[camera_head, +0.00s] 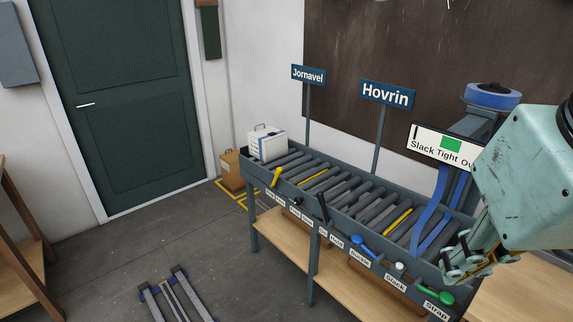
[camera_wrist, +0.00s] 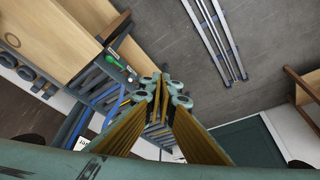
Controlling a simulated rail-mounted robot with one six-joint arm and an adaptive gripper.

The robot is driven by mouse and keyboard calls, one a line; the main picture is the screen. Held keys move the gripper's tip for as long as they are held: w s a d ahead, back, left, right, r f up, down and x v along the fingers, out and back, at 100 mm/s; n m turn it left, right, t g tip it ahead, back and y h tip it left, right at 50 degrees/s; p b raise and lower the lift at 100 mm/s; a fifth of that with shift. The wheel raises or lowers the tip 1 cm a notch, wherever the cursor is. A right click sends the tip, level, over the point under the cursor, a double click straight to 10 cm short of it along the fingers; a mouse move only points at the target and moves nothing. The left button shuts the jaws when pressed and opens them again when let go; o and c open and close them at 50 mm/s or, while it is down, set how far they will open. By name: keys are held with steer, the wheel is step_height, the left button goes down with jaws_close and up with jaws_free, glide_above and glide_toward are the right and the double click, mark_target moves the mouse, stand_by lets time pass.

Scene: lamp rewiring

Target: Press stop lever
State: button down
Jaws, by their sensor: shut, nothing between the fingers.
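A roller conveyor (camera_head: 330,233) carries a row of controls along its front rail. A yellow lever (camera_head: 276,177) stands upright at the left end, and a black lever (camera_head: 322,207) stands nearer the middle. The small labels below them are too blurred to show which is the stop lever. My gripper (camera_head: 455,262) is at the right end of the conveyor, near the green handle and well away from both levers. In the wrist view my gripper (camera_wrist: 161,86) has its fingers together and empty, with the green handle (camera_wrist: 116,60) beyond them.
A white case (camera_head: 266,142) sits at the conveyor's left end. Blue strap (camera_head: 432,215) hangs at the right. Signposts (camera_head: 387,95) rise behind. The floor in front holds a metal rail frame (camera_head: 178,297).

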steer(key=w+a+t+b, duration=0.1)
steer(key=w+a+t, duration=0.1)
steer(key=w, duration=1.6)
steer(key=w+a+t+b, duration=0.1)
steer(key=w+a+t, duration=0.15)
steer(key=w, duration=1.55)
steer(key=w+a+f+t+y+b, duration=0.1)
steer(key=w+a+f+t, duration=0.15)
steer(key=w, duration=0.65)
steer(key=w+a+f+t+b, duration=0.1)
steer(key=w+a+f, duration=0.25)
steer(key=w, duration=0.65)
steer(key=w+a+f+t+y+b, duration=0.15)
steer(key=w+f, duration=0.25)
steer(key=w, duration=0.5)
steer(key=w+a+f+t+b, duration=0.15)
steer(key=w+a+f, duration=0.25)
steer(key=w+f, duration=0.4)
steer(key=w+a+f+t, duration=0.2)
steer(key=w+a+f, duration=0.35)
steer(key=f, duration=0.45)
steer(key=s+a+f+t+y+b, duration=0.1)
steer(key=s+a+f+t, duration=0.1)
steer(key=f, duration=0.8)
steer(key=s+a+f+t+y+b, duration=0.1)
steer(key=s+a+f+t+y, duration=0.1)
steer(key=f, duration=0.8)
steer(key=shift+s+f+n, duration=0.25)
steer(key=shift+s+n, duration=0.05)
steer(key=shift+s, duration=0.4)
